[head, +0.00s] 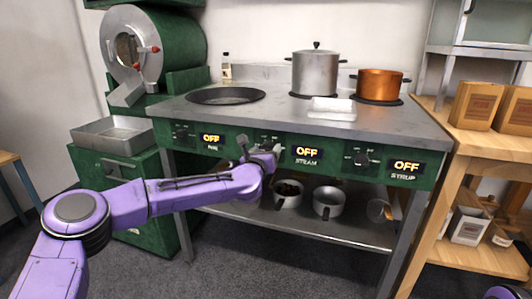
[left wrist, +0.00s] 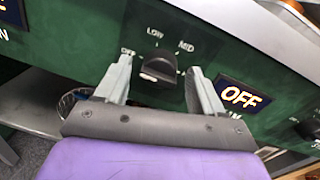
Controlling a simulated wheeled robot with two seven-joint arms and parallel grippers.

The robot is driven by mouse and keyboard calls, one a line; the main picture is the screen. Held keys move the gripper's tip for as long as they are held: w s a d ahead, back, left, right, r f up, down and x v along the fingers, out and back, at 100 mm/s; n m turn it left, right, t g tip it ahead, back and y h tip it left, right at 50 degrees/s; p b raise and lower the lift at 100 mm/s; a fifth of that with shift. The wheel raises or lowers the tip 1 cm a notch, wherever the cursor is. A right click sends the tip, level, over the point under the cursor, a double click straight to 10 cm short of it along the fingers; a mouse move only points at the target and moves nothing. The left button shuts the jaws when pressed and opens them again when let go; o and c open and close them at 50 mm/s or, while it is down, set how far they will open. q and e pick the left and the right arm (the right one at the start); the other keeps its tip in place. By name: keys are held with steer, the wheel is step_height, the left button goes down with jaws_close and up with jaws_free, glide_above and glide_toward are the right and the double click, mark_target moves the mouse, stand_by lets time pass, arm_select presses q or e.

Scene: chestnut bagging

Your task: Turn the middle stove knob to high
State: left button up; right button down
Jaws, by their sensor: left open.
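The middle stove knob (left wrist: 158,68) is black, on the green front panel (left wrist: 70,35), with OFF, LOW and MID marks around it. The display (left wrist: 240,97) to its right reads OFF. In the head view the display (head: 307,153) above the word STEAM also reads OFF. My left gripper (left wrist: 163,82) is open, one finger on each side of the knob; I cannot tell whether the fingers touch it. In the head view the left gripper (head: 260,149) is at the panel and hides most of this knob. My right gripper is not in view.
The left knob (head: 181,134) and right knob (head: 362,158) flank it, with displays reading OFF. A steel pot (head: 315,73) and a copper pot (head: 379,84) stand on the stovetop (head: 410,118). Small pots (head: 328,201) sit on the shelf below. A wooden shelf unit stands right.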

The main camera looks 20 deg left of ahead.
arm_select(q)
steer(key=c, duration=1)
